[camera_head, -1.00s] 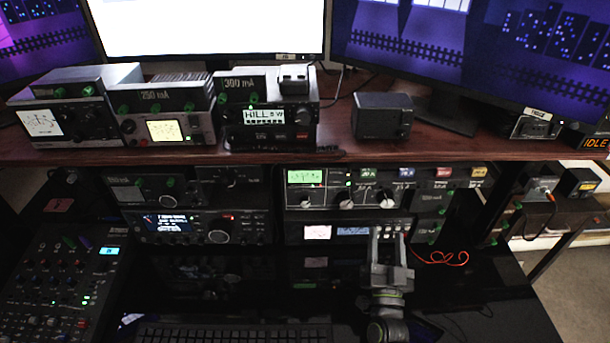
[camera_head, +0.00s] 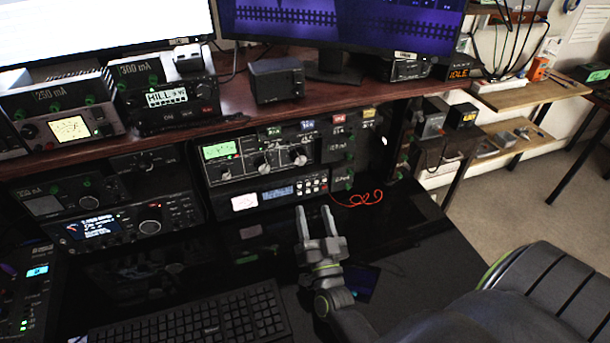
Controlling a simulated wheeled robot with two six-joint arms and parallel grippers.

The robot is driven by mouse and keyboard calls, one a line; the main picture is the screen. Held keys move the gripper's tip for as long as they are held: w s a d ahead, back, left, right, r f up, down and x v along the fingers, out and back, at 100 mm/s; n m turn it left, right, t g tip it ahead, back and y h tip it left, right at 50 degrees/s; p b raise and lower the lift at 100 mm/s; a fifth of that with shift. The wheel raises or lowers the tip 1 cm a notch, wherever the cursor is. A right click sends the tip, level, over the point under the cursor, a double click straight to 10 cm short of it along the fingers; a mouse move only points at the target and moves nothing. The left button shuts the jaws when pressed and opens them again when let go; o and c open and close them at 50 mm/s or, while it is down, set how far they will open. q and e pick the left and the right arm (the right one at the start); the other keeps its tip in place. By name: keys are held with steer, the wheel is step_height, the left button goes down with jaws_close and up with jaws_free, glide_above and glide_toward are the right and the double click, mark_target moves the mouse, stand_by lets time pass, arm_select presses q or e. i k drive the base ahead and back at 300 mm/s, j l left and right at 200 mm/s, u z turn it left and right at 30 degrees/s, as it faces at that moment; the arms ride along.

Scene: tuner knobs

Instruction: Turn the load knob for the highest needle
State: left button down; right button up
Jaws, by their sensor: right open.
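The tuner (camera_head: 245,178) is a dark box on the lower shelf, with a green-lit meter (camera_head: 220,149) and a row of three large knobs: left (camera_head: 226,172), middle (camera_head: 262,163) and right (camera_head: 298,156). Their labels are too small to read, so I cannot tell which is the load knob. The needle is too small to read exactly. My right gripper (camera_head: 314,212) is open and empty, fingers pointing away towards the equipment. It is in front of and below the tuner, apart from all the knobs. My left gripper is out of view.
A radio with a blue display (camera_head: 278,194) sits directly under the tuner. A red cable (camera_head: 358,198) lies to the right of it. A keyboard (camera_head: 195,322) lies in front on the black desk, and a chair (camera_head: 540,300) stands at right.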

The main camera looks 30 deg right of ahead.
mark_target(299, 155)
steer(key=k+j, duration=0.2)
steer(key=k, duration=0.2)
steer(key=k+j, duration=0.25)
steer(key=k, duration=0.15)
steer(key=k+j, duration=0.2)
steer(key=k, duration=0.15)
